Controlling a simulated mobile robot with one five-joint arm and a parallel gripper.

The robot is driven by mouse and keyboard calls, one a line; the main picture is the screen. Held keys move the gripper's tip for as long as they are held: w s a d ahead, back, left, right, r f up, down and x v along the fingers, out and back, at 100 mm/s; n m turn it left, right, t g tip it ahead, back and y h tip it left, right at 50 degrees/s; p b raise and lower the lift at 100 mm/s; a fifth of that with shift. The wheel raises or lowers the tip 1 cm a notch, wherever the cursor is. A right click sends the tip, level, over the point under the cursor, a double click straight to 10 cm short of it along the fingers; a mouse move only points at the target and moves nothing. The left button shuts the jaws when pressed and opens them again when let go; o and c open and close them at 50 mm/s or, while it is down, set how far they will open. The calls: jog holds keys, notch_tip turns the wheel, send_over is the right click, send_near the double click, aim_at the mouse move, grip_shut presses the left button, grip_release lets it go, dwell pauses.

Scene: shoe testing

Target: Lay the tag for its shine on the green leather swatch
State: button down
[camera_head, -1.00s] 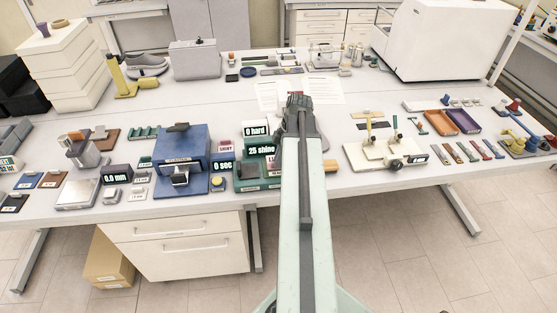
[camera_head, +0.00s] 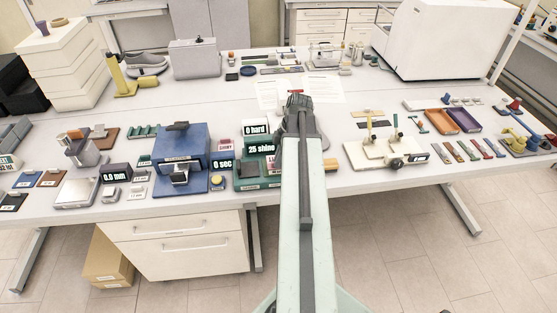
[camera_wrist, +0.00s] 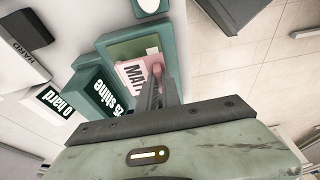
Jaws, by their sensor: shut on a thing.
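In the wrist view the tag is over a teal-framed base with a dull green patch (camera_wrist: 124,49), which looks like the green leather swatch. I cannot tell whether the tag touches it. Beside it stands the teal shine meter (camera_wrist: 92,92), reading "25 shine"; it also shows in the head view (camera_head: 262,149). Another pink tag, reading "SHINY" (camera_head: 224,145), stands left of the meter.
A blue device (camera_head: 182,150) stands left of the meters. A cream board with small tools (camera_head: 385,152) lies right of my arm. The table's front edge (camera_head: 300,183) is close below.

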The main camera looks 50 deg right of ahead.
jog(key=shift+f+b, duration=1.55)
jog(key=shift+f, duration=0.1)
jog(key=c, duration=1.5)
grip_release()
jog(key=p+v, duration=0.7)
jog(key=shift+r, duration=0.3)
jog(key=shift+d+r+p, duration=0.1)
jog(key=shift+r+p, duration=0.15)
jog(key=shift+p, duration=0.15)
jog(key=shift+f, duration=0.15)
